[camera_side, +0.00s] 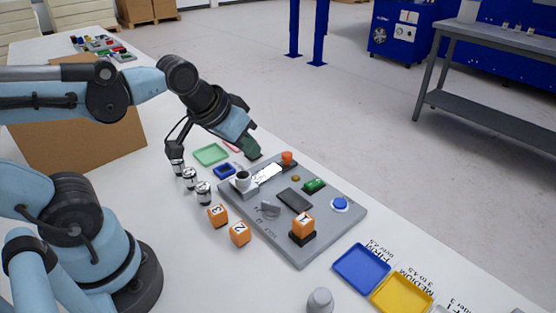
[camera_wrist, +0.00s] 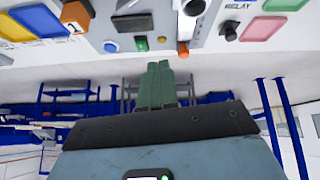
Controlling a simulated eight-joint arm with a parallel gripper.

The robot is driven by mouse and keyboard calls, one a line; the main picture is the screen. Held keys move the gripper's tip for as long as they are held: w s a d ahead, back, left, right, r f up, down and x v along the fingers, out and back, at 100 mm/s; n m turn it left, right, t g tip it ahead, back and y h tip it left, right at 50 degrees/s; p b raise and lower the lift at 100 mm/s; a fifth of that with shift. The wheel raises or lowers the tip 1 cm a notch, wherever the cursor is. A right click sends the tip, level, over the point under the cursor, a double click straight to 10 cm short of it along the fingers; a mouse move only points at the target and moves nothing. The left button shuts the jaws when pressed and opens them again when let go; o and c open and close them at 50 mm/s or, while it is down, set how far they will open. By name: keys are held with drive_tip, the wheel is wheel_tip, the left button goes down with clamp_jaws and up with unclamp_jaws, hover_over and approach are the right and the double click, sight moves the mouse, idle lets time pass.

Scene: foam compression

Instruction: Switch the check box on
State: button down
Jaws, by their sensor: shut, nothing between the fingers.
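The check box is a grey panel (camera_side: 262,222) lying flat on the white table, carrying several parts. A blue round button (camera_side: 340,204) on a pale base is at the right, also in the wrist view (camera_wrist: 110,46). An orange knob-like part (camera_side: 287,157) stands at the far corner. Which part switches the box on, I cannot tell. My gripper (camera_side: 253,155) has green fingers, shut and empty, beyond the panel's far left corner; they show together in the wrist view (camera_wrist: 160,68).
An orange cube marked 1 (camera_side: 303,222) sits on a dark block on the panel. Cubes marked 2 (camera_side: 240,233) and 3 (camera_side: 218,214) and several small cylinders stand left. Green (camera_side: 211,154), blue (camera_side: 362,268) and yellow (camera_side: 402,292) trays lie nearby. A grey rounded object (camera_side: 320,300) stands in front.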

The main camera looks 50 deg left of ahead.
drive_tip(key=shift+s+f+m, duration=0.35)
drive_tip(key=shift+f+m, duration=0.05)
drive_tip(key=c, duration=1.7)
unclamp_jaws()
drive_tip(key=shift+s+a+f, duration=0.1)
drive_tip(key=shift+s, duration=0.05)
drive_tip(key=o, duration=0.3)
drive_tip(key=shift+m, duration=0.3)
drive_tip(key=o, duration=0.5)
drive_tip(key=shift+g, duration=0.6)
drive_tip(key=w+r, duration=0.1)
drive_tip(key=w+d+r, duration=0.1)
drive_tip(key=w, duration=0.1)
drive_tip(key=shift+w+r, duration=0.2)
drive_tip(key=shift+w, duration=0.1)
drive_tip(key=g, duration=0.5)
hover_over(314, 182)
drive_tip(key=f, duration=0.2)
wheel_tip(314, 182, down, 12)
drive_tip(key=shift+r, duration=0.1)
